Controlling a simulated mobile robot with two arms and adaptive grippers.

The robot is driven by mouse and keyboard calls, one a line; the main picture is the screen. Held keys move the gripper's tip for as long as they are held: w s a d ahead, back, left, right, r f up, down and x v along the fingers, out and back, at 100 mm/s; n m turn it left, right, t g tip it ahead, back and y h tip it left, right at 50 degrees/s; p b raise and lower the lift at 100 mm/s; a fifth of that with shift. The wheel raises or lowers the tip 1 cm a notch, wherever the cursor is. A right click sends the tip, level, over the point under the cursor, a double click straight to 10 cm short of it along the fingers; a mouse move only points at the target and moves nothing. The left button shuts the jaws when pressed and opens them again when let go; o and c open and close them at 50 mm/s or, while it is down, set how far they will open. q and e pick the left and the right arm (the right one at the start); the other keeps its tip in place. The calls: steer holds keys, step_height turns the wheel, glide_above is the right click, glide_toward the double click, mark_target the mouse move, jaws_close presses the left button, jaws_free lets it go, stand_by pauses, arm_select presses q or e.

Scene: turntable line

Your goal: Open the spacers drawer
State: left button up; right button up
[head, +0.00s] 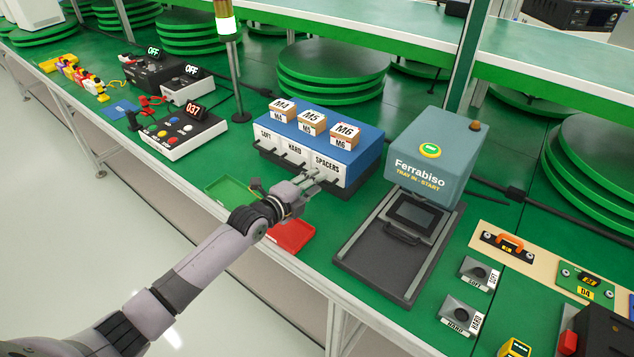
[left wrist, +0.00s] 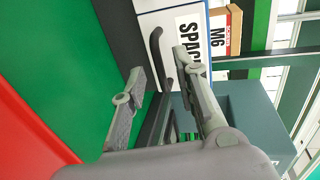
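The blue drawer cabinet (head: 352,145) stands on the green bench with three white fronts marked SOFT, HARD and SPACERS. The spacers drawer (head: 327,167) is the right one and looks shut. In the left wrist view its white front (left wrist: 172,20) carries a dark bar handle (left wrist: 155,45). My left gripper (head: 317,179) is just in front of this drawer, open and empty. In the left wrist view its two fingers (left wrist: 158,70) are spread, with the handle just beyond and between the tips. I cannot tell whether they touch it. My right gripper is not in view.
Boxes marked M4, M5 (head: 312,122) and M6 stand on the cabinet. A red tray (head: 291,236) and a green tray (head: 232,192) lie below my left gripper. The Ferrabiso machine (head: 436,155) stands close on the right. A button panel (head: 184,134) is to the left.

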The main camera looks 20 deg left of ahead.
arm_select(q)
steer(key=shift+x, duration=0.8)
steer(key=shift+c, duration=0.2)
jaws_close()
